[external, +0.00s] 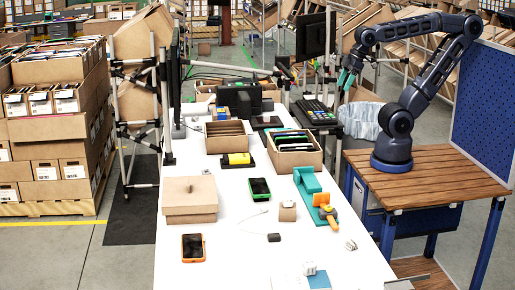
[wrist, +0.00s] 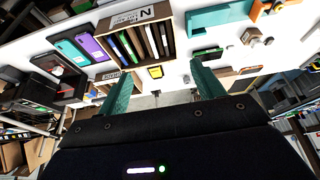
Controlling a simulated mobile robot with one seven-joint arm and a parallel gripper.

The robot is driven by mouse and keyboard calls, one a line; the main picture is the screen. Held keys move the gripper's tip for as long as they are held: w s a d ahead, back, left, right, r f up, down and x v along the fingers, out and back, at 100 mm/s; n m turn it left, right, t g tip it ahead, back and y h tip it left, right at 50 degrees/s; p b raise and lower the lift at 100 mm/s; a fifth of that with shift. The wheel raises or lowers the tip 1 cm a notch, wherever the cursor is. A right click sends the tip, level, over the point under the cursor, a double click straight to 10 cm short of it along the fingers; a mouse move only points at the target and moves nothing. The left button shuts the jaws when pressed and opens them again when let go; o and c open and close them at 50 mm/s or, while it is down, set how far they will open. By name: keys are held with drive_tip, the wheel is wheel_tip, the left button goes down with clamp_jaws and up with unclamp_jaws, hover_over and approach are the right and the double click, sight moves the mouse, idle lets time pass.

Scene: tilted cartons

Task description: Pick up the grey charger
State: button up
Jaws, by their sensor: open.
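Several small charger-like items lie on the white table, and I cannot tell for sure which is the grey charger. A small dark grey block (external: 273,237) lies near the middle front, by a thin white cable. A small light grey plug-like piece (external: 350,244) lies by the right edge, and a whitish cube (external: 309,268) sits at the front. My gripper (external: 346,80) is raised beyond the table's right side, well away from these items. In the wrist view its teal fingers (wrist: 162,88) are apart with nothing held between them.
A closed carton (external: 190,208) and an orange-edged phone (external: 193,248) are at the left. An open carton of upright items (external: 295,160) and a monitor (external: 315,37) stand farther back. Bare white table separates the front items.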

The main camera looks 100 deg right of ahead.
sight(206, 173)
drive_tip(key=w+a+f+n+t, duration=0.15)
drive_tip(key=w+f, duration=0.25)
drive_tip(key=w, duration=1.1)
drive_tip(key=w+a+f+t, duration=0.1)
drive_tip(key=w+f+t, duration=0.3)
drive_tip(key=w, duration=1.2)
drive_tip(key=w+a+f+t+y, duration=0.1)
drive_tip(key=w+f, duration=0.4)
drive_tip(key=f, duration=0.2)
drive_tip(key=w+a+f+t, duration=0.1)
drive_tip(key=w+a+f, duration=0.1)
drive_tip(key=w+f, duration=0.4)
drive_tip(key=w+a+f+t+y, duration=0.1)
drive_tip(key=w+f, duration=0.4)
drive_tip(key=f, duration=0.2)
drive_tip(key=shift+w+a+f+n+y, duration=0.3)
drive_tip(key=shift+f+n, duration=0.05)
drive_tip(key=shift+f, duration=0.05)
drive_tip(key=x, duration=0.5)
drive_tip(key=shift+x, duration=2.75)
drive_tip(key=shift+r, duration=0.2)
drive_tip(key=shift+c, duration=0.2)
drive_tip(key=c, duration=1)
